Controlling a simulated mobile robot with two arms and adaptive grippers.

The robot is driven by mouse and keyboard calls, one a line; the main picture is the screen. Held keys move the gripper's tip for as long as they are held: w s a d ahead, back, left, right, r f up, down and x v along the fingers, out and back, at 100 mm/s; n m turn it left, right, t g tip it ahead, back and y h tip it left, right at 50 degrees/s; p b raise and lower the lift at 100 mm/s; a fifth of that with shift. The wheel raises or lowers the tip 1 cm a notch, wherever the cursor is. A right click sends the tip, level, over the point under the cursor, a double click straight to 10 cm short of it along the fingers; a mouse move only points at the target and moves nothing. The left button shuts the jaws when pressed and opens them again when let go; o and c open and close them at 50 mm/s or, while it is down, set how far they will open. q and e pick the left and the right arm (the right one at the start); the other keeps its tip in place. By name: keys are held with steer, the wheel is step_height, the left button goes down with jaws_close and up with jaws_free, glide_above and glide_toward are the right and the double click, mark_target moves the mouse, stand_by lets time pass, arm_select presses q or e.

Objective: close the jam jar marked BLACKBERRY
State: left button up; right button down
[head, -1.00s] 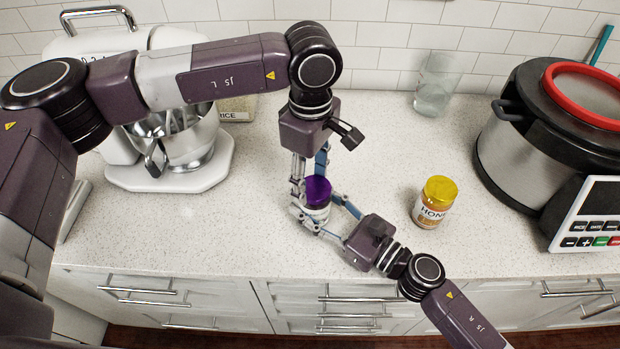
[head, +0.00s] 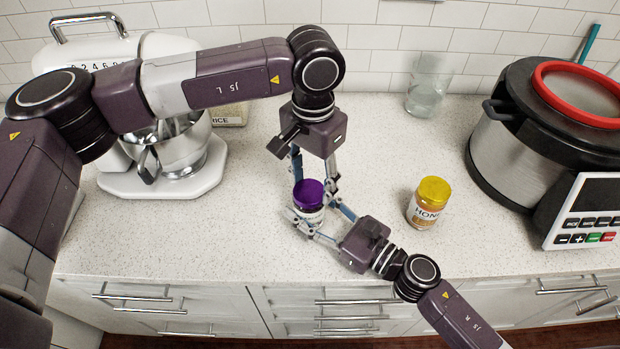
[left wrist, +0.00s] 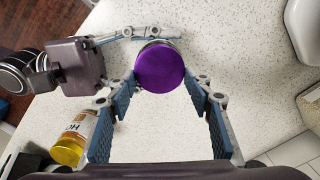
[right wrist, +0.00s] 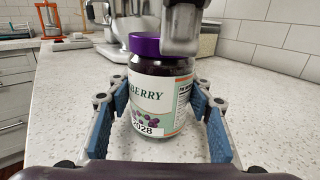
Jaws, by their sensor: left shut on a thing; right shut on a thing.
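The jam jar (right wrist: 158,100) stands upright on the counter; its label shows "BERRY" and "2028", with the front of the word cut off. Its purple lid (head: 308,191) sits level on top; I cannot tell how tightly. My right gripper (head: 313,214) is shut around the jar body from the front right. My left gripper (head: 313,186) points down from above with its fingers shut on the lid's sides. The lid also shows between the left fingers in the left wrist view (left wrist: 159,68). A left finger hides part of the lid in the right wrist view.
A honey jar (head: 429,203) with a yellow lid stands to the right. A glass (head: 428,93) and a large cooker (head: 530,140) are at the back right. A stand mixer (head: 165,180) is at the left. The counter (head: 235,230) left of the jar is clear.

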arm_select(q)
steer(key=m, duration=0.4)
steer(key=shift+s+d+m, duration=0.1)
steer(key=shift+s+m, duration=0.05)
steer(key=shift+m, duration=0.15)
steer(key=o, duration=0.7)
steer(key=shift+o, duration=0.2)
steer(key=shift+r, duration=2.25)
steer(key=shift+c, duration=0.2)
